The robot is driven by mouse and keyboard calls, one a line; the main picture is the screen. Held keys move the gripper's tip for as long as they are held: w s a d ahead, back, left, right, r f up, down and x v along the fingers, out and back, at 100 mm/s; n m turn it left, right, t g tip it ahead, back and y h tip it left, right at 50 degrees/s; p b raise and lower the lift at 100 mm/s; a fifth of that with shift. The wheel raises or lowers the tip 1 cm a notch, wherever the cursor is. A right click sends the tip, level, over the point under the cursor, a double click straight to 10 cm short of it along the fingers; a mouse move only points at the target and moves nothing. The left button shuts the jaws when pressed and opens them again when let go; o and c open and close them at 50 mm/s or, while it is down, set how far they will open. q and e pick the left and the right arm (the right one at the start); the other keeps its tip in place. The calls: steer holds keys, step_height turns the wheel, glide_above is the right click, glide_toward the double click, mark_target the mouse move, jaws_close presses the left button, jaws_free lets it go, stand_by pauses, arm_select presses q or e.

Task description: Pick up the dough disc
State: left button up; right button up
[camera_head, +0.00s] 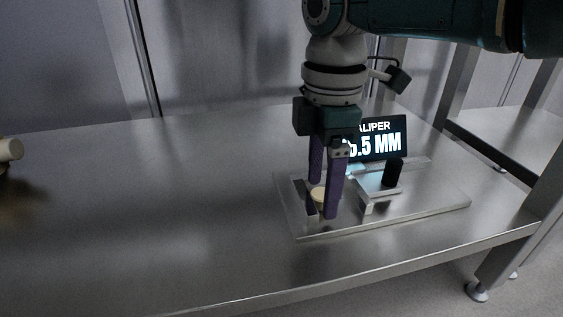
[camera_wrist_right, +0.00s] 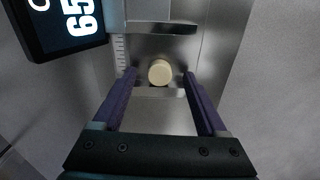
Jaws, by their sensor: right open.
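The dough disc (camera_head: 318,194) is a small, pale cream round. It lies on the metal caliper plate (camera_head: 420,212), toward the plate's left end. My right gripper (camera_head: 323,204) points down over it with two purple fingers, one on either side of the disc, and partly hides it. In the right wrist view, the dough disc (camera_wrist_right: 160,72) sits between the tips of the open right gripper (camera_wrist_right: 159,77), with a visible gap to each finger. My left gripper is not in view.
A caliper display (camera_head: 378,140) reading in MM stands behind the plate, close to my right gripper. A metal block with a black knob (camera_head: 393,173) sits right of the disc. A cream cylindrical object (camera_head: 10,150) shows at the left edge. The table's middle (camera_head: 150,210) is clear.

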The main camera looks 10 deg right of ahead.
steer(key=shift+f, duration=0.35)
jaws_close()
stand_by(0.3)
